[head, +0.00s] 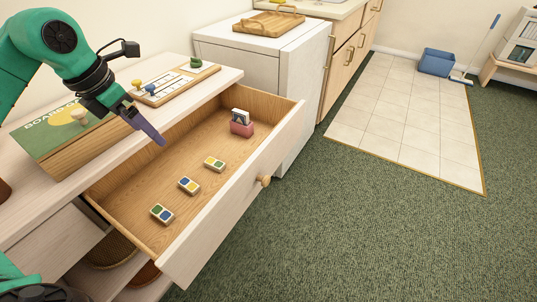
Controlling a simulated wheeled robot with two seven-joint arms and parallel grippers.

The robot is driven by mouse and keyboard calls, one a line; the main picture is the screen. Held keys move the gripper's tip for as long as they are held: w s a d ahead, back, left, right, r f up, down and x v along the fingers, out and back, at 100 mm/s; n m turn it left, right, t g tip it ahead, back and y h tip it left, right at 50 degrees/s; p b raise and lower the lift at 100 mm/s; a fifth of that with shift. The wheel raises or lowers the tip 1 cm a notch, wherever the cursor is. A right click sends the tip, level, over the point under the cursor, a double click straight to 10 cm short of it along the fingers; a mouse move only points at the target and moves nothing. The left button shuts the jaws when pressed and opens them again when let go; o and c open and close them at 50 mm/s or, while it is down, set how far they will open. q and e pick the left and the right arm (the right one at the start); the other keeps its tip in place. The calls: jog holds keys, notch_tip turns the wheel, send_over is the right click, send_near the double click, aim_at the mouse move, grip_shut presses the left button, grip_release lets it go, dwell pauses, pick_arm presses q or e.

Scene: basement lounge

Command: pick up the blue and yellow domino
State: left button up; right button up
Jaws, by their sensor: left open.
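The blue and yellow domino (188,185) lies flat in the open wooden drawer (128,193), between two others. A green and blue domino (161,213) lies nearer to me. A yellow and green domino (214,163) lies farther off. My left gripper (148,126) comes in from the left above the cabinet top, by the drawer's rear edge. It is open and empty, up and to the left of the dominoes, and touches none of them. My right gripper is not in view.
A pink holder with cards (241,123) stands in the drawer's far end. A green box (62,135) and a wooden board with small pieces (172,83) lie on the cabinet top. The drawer front (235,195) bounds the dominoes on the right. Carpet beyond is clear.

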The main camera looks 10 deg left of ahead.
pick_arm(q)
notch_tip(320, 180, down, 9)
jog(key=b, duration=0.8)
send_over(188, 184)
jog(key=s, duration=0.2)
jog(key=f, duration=0.8)
jog(key=shift+w+a+f, duration=0.1)
jog(key=shift+w+a, duration=0.05)
jog(key=shift+a, duration=0.2)
jog(key=shift+w+f, duration=0.15)
jog(key=shift+f, duration=0.15)
jog(key=shift+b+x, duration=0.45)
jog(key=shift+x, duration=0.75)
jog(key=x, duration=0.2)
jog(key=shift+f, duration=0.4)
jog(key=shift+r, duration=0.1)
jog(key=c, duration=1.1)
jog(key=shift+c, duration=0.3)
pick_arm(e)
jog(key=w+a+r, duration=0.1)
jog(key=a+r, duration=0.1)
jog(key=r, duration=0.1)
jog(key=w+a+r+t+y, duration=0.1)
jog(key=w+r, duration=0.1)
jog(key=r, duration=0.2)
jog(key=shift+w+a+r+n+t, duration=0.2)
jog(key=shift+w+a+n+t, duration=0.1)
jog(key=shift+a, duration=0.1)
pick_arm(q)
jog(key=shift+r, duration=0.15)
